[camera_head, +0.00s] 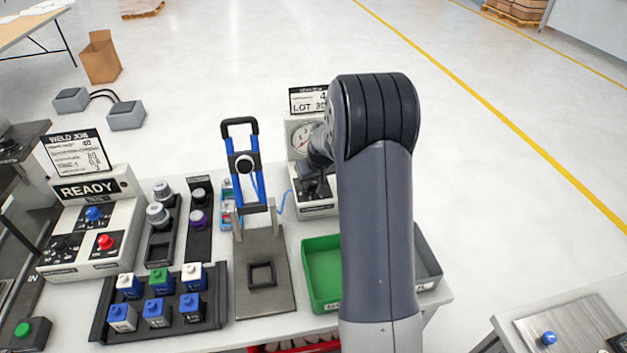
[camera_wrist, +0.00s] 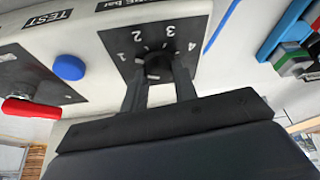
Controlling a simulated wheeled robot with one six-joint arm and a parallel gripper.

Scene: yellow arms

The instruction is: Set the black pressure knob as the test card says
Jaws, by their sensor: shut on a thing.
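The black pressure knob (camera_wrist: 157,68) sits on a dark dial plate marked 1 to 4 in the wrist view, where the numbers appear upside down. My gripper (camera_wrist: 160,84) is shut on the knob, with one finger on each side. Which number the knob points to is not clear. In the head view my gripper (camera_head: 313,188) is at the front of the white test unit (camera_head: 318,211), and the knob is hidden there. The test card (camera_head: 308,99) stands above the unit's gauge (camera_head: 301,138). It shows a 4 and "LOT 30", partly covered by my arm.
On the unit, a blue button (camera_wrist: 69,67) and a red lever (camera_wrist: 30,109) lie beside the dial. A blue-handled clamp fixture (camera_head: 243,170) stands left of the unit. A green bin (camera_head: 321,270) is in front. Several blocks fill a black rack (camera_head: 160,335).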

